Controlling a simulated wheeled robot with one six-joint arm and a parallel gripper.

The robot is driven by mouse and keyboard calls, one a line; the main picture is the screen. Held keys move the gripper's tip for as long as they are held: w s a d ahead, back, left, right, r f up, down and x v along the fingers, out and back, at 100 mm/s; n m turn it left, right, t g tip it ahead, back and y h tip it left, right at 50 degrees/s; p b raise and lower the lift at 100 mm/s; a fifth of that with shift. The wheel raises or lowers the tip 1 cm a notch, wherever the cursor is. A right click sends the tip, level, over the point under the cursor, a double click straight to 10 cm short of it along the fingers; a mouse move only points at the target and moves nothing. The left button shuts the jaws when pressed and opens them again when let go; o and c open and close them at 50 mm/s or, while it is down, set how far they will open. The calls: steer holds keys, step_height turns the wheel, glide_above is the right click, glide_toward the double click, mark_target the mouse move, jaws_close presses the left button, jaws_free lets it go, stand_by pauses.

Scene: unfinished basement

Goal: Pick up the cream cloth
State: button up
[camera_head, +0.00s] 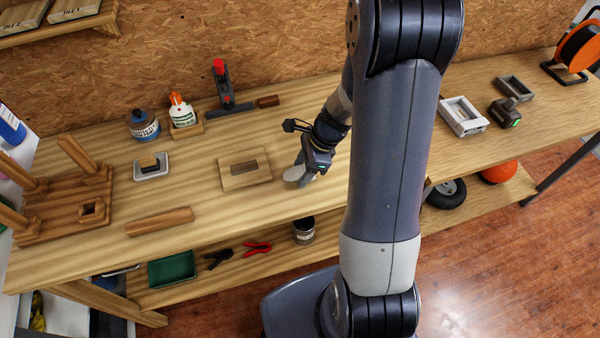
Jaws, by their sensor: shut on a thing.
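A small pale cream cloth (294,174) shows at the tip of my gripper (304,172), over the workbench, to the right of a square wooden block with a dark slot (245,173). My gripper reaches down from the right and is shut on the cloth. My gripper hides part of the cloth, and I cannot tell whether the cloth touches the bench top.
The wooden bench (210,212) holds a blue-labelled jar (143,125), a white glue bottle (182,112), a red-and-grey clamp (223,88), a small tray (151,167), a wooden dowel (159,221) and an upturned stool (65,205). Bare bench surrounds my gripper's front.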

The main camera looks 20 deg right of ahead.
mark_target(302, 170)
step_height(302, 170, up, 10)
stand_by(0.6)
steer(key=o, duration=0.3)
steer(key=shift+c, duration=1.2)
